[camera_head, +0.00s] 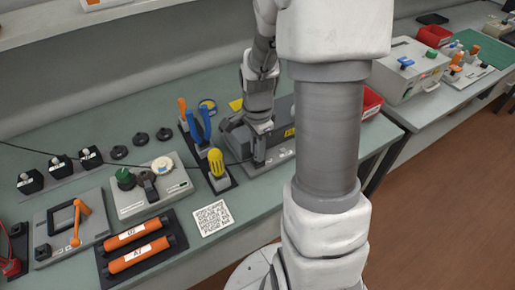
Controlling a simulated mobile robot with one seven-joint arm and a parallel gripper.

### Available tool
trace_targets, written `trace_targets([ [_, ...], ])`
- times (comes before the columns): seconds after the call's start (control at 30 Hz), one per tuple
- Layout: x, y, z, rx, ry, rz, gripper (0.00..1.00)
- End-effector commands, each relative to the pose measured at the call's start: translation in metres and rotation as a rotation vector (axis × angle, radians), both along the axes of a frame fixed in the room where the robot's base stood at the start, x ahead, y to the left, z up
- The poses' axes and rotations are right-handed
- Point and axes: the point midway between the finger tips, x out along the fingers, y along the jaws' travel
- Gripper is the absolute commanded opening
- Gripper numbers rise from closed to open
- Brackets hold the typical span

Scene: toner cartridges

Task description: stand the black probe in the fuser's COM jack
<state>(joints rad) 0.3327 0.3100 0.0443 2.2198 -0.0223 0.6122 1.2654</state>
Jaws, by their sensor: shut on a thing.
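The fuser (234,138) is a long dark grey unit with a lighter front ledge, at the back of the bench near the middle of the view. My gripper (259,161) points down at the fuser's front ledge and is shut on the black probe. The probe is mostly hidden by the fingers and is too small to make out clearly. A thin black cable runs in from the left towards the gripper. The COM jack is hidden or too small to see, so I cannot tell whether the probe's tip is in it.
Just left of my gripper stands a dark rack with a yellow-handled tool (216,162) and blue-handled pliers (199,125). A printed code card (212,218) lies in front. Orange cylinders (138,246) lie in a black tray at front left. A red bin (371,101) stands right.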

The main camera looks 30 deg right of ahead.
Motion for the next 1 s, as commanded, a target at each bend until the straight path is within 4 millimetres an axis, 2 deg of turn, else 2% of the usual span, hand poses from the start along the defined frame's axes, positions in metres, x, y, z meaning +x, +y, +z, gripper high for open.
trace_targets([
  [0.67,-0.0001,0.0001,-0.0033,0.0,0.0,0.001,0.0],
  [0.7,-0.0001,0.0001,-0.0033,0.0,0.0,0.001,0.34],
  [0.87,0.0003,0.0001,-0.0032,0.0,-0.001,0.001,0.62],
  [1.0,0.0012,0.0,-0.0029,-0.001,-0.003,0.001,0.62],
])
